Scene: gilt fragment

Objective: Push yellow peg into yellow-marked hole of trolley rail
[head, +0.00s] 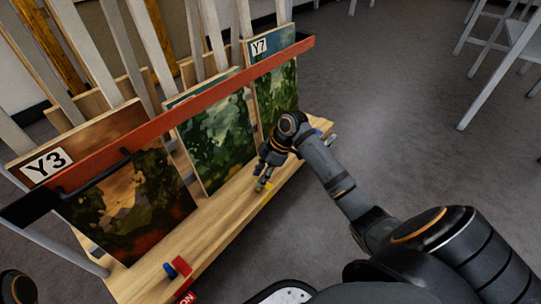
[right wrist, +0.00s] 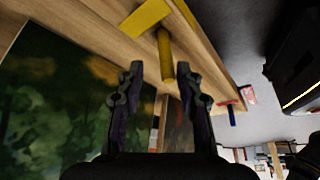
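The yellow peg (right wrist: 167,62) stands out from the wooden trolley rail (right wrist: 203,52), with its base beside the yellow mark (right wrist: 148,17) in the right wrist view. The hole itself is hidden, and I cannot tell how deep the peg sits. My right gripper (right wrist: 164,78) is open, with a finger on each side of the peg's free end and visible gaps to both. In the head view the right gripper (head: 263,182) is low over the rail's front edge, next to the yellow mark (head: 268,191). My left gripper is not in view.
The grey floor right of the trolley is open; white stools (head: 500,50) stand far back.

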